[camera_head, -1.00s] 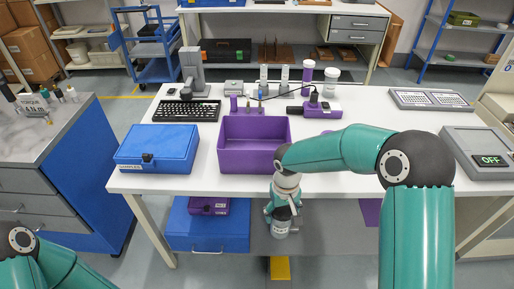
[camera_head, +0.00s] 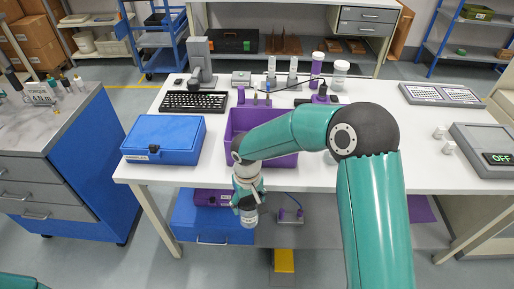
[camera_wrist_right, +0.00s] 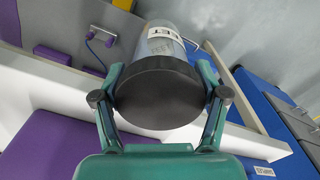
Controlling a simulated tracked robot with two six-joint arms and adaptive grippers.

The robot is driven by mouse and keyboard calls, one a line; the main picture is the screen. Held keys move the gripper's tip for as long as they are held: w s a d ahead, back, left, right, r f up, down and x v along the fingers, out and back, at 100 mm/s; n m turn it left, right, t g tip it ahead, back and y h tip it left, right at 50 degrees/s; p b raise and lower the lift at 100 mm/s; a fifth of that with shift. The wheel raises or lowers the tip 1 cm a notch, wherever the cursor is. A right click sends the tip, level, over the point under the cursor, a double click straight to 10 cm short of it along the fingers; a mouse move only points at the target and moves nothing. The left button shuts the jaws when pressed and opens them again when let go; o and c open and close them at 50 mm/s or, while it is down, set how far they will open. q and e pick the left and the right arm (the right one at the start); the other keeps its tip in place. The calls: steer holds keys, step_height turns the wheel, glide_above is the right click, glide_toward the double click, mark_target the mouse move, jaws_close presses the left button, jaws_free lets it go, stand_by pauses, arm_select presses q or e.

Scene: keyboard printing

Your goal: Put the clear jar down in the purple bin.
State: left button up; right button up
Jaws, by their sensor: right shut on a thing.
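The clear jar (camera_head: 249,217) hangs in my right gripper (camera_head: 247,199), in front of the table's front edge and just below the purple bin in the head view. In the wrist view the jar (camera_wrist_right: 162,45) shows a label and a dark lid (camera_wrist_right: 158,98). The right gripper's fingers (camera_wrist_right: 160,95) are shut on it from both sides. The purple bin (camera_head: 283,161) stands on the table near its front edge, partly hidden by my right arm. How much is inside the bin is hidden. My left gripper is out of view.
A blue case (camera_head: 163,140) stands left of the bin. A keyboard (camera_head: 194,102) and purple-capped bottles (camera_head: 316,68) are behind. A grey device reading OFF (camera_head: 485,145) is at the right. A blue drawer box (camera_head: 205,220) sits under the table.

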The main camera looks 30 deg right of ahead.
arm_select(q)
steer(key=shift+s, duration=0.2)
arm_select(e)
steer(key=shift+s+a, duration=0.1)
steer(key=shift+a, duration=0.15)
